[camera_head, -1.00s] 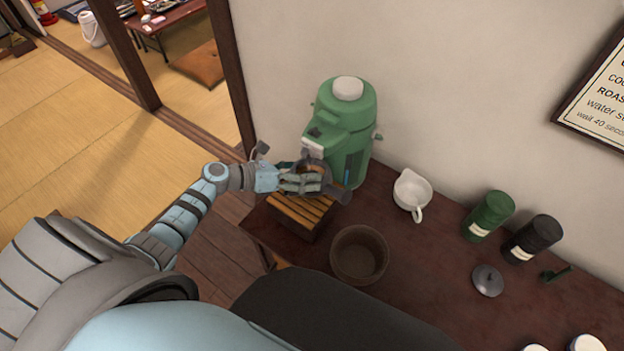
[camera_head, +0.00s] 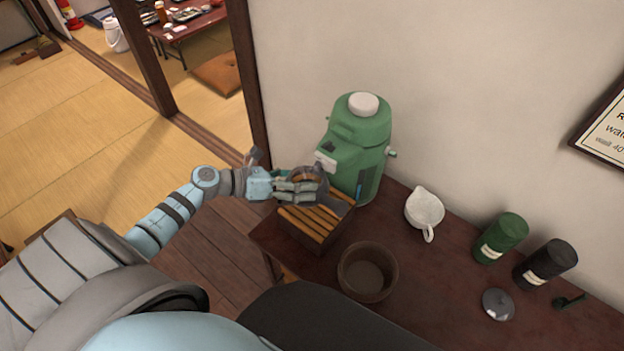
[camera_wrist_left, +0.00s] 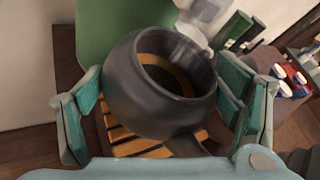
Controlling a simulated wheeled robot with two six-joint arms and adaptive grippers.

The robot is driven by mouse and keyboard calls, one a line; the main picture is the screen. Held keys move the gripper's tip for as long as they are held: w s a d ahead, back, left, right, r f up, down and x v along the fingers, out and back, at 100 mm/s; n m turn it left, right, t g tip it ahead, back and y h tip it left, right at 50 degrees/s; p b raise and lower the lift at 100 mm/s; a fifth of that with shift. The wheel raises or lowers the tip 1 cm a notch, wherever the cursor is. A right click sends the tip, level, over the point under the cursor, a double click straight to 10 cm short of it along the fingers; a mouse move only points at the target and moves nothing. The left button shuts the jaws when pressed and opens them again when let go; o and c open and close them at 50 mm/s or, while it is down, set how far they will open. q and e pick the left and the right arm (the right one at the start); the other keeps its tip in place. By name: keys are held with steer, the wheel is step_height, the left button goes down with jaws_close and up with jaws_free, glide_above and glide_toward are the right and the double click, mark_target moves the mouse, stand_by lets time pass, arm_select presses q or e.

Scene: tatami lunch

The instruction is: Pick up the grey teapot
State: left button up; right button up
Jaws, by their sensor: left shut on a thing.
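The grey teapot (camera_head: 323,184) is lidless, with its round opening facing up. It is over the slatted wooden stand (camera_head: 316,228), in front of the green dispenser. My left gripper (camera_head: 298,188) is shut on the teapot and hides part of its side. In the left wrist view the teapot's dark body (camera_wrist_left: 135,100) sits between the teal fingers on both sides, with its handle toward the camera. I cannot tell whether its base touches the slats. A grey lid (camera_head: 498,304) lies on the table at the right. My right gripper is not in view.
The green dispenser (camera_head: 362,135) stands close behind the teapot. A brown bin (camera_head: 367,272) is in front of the stand. A white pouring cup (camera_head: 425,209), a green canister (camera_head: 502,238) and a black canister (camera_head: 546,264) stand along the wall. Bare table (camera_head: 455,285) lies between bin and lid.

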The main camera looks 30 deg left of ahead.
arm_select(q)
steer(key=s+a, duration=0.9)
steer(key=s, duration=0.1)
steer(key=w+d+r+m+g+h, duration=0.1)
steer(key=d+r+m+g+h, duration=0.1)
steer(key=d+r, duration=1.6)
steer(key=shift+d+r+m, duration=0.3)
steer(key=shift+d, duration=0.7)
steer(key=shift+w, duration=0.1)
